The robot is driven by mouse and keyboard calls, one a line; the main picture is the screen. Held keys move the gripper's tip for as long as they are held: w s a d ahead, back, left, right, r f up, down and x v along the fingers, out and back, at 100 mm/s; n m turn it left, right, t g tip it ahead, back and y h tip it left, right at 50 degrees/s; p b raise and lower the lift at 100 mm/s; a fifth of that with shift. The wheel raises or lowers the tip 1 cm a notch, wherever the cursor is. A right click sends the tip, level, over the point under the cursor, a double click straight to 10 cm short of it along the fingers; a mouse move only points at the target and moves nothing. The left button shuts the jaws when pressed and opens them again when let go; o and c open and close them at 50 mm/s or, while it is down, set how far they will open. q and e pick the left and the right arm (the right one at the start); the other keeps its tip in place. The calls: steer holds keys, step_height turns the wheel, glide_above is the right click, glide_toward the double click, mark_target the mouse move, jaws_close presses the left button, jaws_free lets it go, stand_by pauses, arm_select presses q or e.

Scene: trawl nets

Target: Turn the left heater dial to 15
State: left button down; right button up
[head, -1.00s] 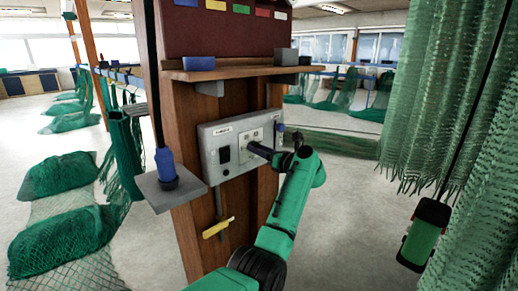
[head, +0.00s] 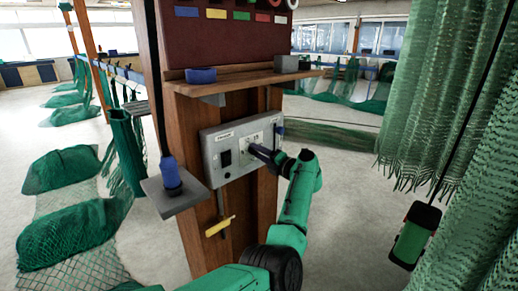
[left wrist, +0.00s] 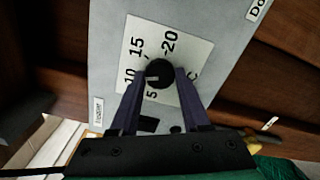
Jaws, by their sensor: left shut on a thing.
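The heater dial (left wrist: 158,74) is a round black knob on a white scale plate (left wrist: 188,52) marked 5, 10, 15 and 20. Its small white pointer mark appears to face the 10. The plate is on a grey control panel (head: 211,168) on a wooden post. My left gripper (head: 256,151) reaches the panel from the right; in the left wrist view, its two fingers (left wrist: 160,82) are shut on the knob, one on each side. The fingers hide the knob in the head view. My right gripper is not in view.
A black switch (head: 226,157) is left of the plate. A small shelf (head: 177,198) with a blue object (head: 169,172) sticks out left of the panel. A yellow handle (head: 219,226) hangs below. Green nets (head: 440,100) hang at right, with a green-black device (head: 414,238) before them.

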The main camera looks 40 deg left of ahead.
arm_select(q)
steer(key=shift+m+p, duration=2.2)
steer(key=shift+m, duration=2.9)
steer(key=shift+c, duration=1.8)
jaws_free()
steer(key=s+d, duration=0.1)
steer(key=d, duration=1.3)
steer(key=shift+d+b, duration=0.25)
steer(key=shift+b, duration=0.15)
